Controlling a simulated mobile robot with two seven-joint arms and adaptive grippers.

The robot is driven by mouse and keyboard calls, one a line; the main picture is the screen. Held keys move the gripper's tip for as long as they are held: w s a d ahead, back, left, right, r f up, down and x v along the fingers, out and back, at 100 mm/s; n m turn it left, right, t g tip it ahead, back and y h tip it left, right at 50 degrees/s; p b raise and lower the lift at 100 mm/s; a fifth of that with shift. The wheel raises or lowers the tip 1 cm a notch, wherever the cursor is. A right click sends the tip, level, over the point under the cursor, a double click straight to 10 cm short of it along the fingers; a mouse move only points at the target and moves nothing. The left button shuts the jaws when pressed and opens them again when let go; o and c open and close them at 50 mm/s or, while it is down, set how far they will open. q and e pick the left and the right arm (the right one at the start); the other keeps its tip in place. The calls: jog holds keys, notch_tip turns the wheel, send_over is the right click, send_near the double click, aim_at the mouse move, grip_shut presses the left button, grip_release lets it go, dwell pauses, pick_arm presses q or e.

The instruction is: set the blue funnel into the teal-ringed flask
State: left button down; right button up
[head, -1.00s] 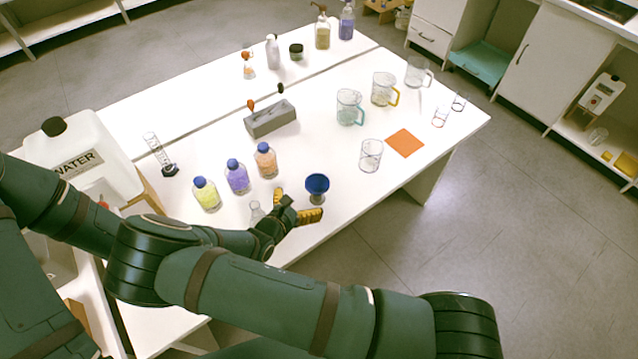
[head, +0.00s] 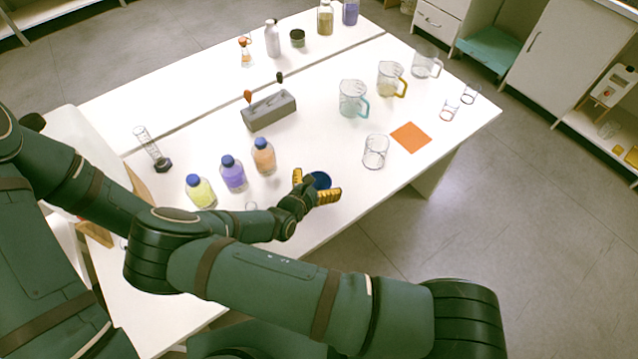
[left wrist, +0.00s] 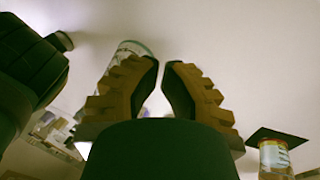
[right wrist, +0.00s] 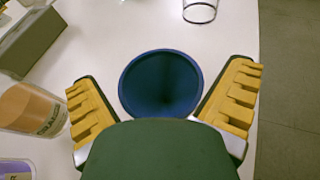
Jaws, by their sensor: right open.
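The blue funnel (head: 321,179) stands on the table near its front edge. It also shows in the right wrist view (right wrist: 160,82), its wide mouth facing up. My right gripper (head: 318,185) is open, with a yellow finger on each side of the funnel; I cannot tell whether they touch it. A small clear glass neck (head: 251,206) shows behind my right arm, its body hidden; I see no teal ring on it. My left gripper (left wrist: 162,65) shows its fingertips close together, with a green-rimmed clear vessel (left wrist: 132,47) beyond its left finger. I cannot tell whether it grips anything.
Yellow (head: 200,192), purple (head: 233,175) and orange (head: 263,157) bottles stand left of the funnel. A clear beaker (head: 375,152) and an orange mat (head: 411,137) lie to its right. A grey block (head: 268,110) stands farther back.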

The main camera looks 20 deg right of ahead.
jog(key=c, duration=0.8)
jog(key=shift+c, duration=0.3)
